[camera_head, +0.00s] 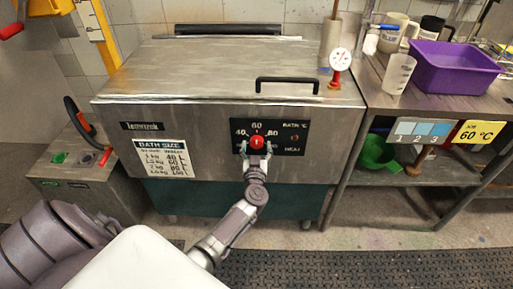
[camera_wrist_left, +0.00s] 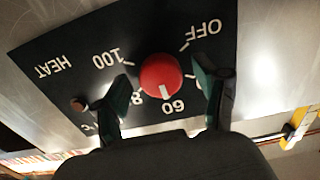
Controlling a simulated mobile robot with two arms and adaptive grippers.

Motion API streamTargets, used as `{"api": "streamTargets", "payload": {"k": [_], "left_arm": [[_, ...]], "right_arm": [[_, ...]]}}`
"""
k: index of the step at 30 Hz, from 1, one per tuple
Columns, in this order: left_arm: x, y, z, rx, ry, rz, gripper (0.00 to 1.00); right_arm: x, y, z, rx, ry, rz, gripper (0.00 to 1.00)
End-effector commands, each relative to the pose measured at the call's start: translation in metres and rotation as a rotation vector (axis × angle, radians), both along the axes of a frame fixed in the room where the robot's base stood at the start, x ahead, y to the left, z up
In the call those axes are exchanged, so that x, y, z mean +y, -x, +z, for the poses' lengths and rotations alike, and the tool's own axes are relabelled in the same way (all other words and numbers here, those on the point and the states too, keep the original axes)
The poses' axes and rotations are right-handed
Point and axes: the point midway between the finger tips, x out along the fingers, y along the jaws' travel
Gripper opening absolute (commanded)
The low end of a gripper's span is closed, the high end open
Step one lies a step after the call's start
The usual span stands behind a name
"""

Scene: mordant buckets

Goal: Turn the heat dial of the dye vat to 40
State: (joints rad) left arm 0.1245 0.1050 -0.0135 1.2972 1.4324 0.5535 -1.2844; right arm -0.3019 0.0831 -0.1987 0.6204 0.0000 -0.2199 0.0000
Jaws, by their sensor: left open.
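The dye vat (camera_head: 190,90) is a large steel box with a closed lid. Its black dial panel (camera_head: 291,127) carries the red heat dial (camera_head: 257,142), which also shows in the left wrist view (camera_wrist_left: 160,72). The dial's white mark points at about 60, seen upside down in the wrist view. The 40 is partly hidden behind a finger there but shows in the head view. My left gripper (camera_head: 257,150) is open, with one finger on each side of the dial; I cannot tell whether they touch it. My right gripper is out of view.
A steel shelf table (camera_head: 365,95) stands at the right with a purple bin (camera_head: 455,68), a beaker (camera_head: 398,74) and a yellow 60 °C card (camera_head: 478,132). A bath size chart (camera_head: 162,158) is on the vat front. A grey box (camera_head: 75,190) stands at the left.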

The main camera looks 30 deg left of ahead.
Motion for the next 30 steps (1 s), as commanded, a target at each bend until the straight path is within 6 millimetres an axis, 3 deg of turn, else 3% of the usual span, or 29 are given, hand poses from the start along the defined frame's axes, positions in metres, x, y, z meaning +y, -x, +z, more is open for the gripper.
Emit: {"api": "streamTargets", "payload": {"k": [11, 21, 30], "left_arm": [[0.0025, -0.0047, 0.0003, 0.000, 0.000, -0.001, 0.70], [0.0024, -0.0044, 0.0002, 0.000, 0.000, -0.001, 0.14], [0.0023, -0.0043, 0.0005, -0.018, 0.031, 0.000, 0.12]], "right_arm": [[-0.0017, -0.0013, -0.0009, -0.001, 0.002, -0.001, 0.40], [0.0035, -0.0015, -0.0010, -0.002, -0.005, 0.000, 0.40], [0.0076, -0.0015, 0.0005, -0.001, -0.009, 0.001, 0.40]]}}
